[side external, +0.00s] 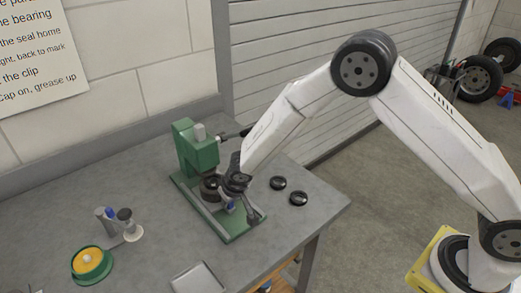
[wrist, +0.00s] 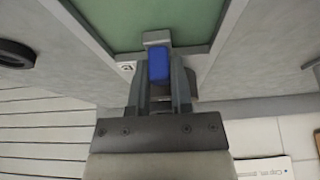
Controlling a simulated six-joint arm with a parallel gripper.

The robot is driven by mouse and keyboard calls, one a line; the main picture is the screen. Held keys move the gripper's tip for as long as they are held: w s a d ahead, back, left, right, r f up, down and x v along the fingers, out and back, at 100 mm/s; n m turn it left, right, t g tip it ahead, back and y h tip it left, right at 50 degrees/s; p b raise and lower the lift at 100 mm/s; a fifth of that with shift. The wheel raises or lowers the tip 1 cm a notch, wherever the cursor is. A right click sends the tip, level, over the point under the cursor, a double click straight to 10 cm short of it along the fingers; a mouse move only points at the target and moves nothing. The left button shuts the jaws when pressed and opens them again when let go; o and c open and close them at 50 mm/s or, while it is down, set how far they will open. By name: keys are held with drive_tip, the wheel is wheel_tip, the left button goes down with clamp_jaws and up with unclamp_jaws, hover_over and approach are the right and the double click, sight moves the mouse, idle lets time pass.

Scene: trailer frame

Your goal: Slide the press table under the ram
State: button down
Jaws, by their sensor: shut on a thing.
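The green press (side external: 196,153) stands on the workbench, its base (side external: 240,232) reaching toward the front. My gripper (side external: 232,204) is low over the base, shut on a blue grip (side external: 231,206). In the wrist view the blue grip (wrist: 159,66) is between the two fingers (wrist: 159,82), with the green base (wrist: 140,22) beyond.
Two black round parts (side external: 278,183) (side external: 298,198) lie right of the press, near the bench edge. A lever (side external: 234,134) sticks out at the press's right. A tin of yellow grease (side external: 89,261), small tools (side external: 122,222) and a grey tray (side external: 197,279) are at left and front.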

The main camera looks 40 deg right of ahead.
drive_tip(key=shift+w+a, duration=0.1)
drive_tip(key=shift+w, duration=2.1)
drive_tip(key=shift+r, duration=0.1)
drive_tip(key=c, duration=0.5)
unclamp_jaws()
drive_tip(key=v, duration=0.7)
drive_tip(key=shift+s+r, duration=0.2)
drive_tip(key=shift+r, duration=0.05)
drive_tip(key=shift+s, duration=0.1)
